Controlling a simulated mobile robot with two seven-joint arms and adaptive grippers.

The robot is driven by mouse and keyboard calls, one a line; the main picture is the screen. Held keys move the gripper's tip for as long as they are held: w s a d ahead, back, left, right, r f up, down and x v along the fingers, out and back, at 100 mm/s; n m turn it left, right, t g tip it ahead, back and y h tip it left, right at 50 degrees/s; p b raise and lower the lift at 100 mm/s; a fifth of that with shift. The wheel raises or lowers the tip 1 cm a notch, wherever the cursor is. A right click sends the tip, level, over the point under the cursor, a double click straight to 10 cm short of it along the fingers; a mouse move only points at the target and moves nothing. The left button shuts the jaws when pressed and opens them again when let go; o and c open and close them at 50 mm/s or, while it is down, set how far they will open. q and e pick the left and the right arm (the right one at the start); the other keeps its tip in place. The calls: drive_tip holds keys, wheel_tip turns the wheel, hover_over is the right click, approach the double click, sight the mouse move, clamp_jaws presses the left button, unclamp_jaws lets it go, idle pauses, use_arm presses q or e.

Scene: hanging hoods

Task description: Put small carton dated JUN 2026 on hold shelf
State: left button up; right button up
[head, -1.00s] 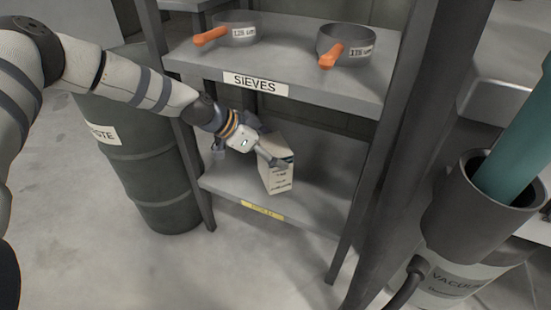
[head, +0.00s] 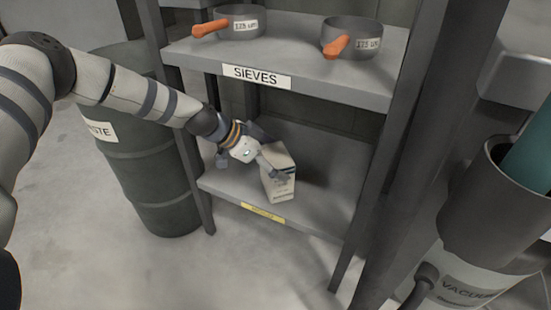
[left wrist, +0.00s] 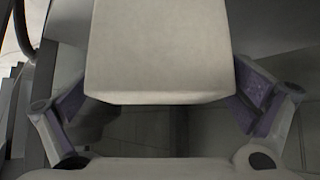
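A small pale carton (head: 282,183) with dark print is at the lower shelf (head: 325,205) of the rack in the head view. It looks close to upright, with its base at or just above the shelf; I cannot tell if it touches. Its date is too small to read. My left gripper (head: 272,160) reaches in from the left with its fingers on either side of the carton. The yellow label (head: 263,212) on the shelf edge is unreadable. My right gripper is out of view.
The upper shelf, labelled SIEVES (head: 256,76), holds two pans with orange handles (head: 240,22) (head: 350,38) above my gripper. Rack posts stand at both sides. A dark drum (head: 150,150) is left, a vacuum (head: 470,280) right. The lower shelf is clear right of the carton.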

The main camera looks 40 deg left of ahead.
use_arm(q)
drive_tip(key=p+v, duration=0.7)
drive_tip(key=v, duration=0.5)
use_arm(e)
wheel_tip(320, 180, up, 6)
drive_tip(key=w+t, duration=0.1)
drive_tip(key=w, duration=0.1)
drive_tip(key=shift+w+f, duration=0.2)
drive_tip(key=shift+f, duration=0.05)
use_arm(q)
drive_tip(key=shift+r, duration=0.1)
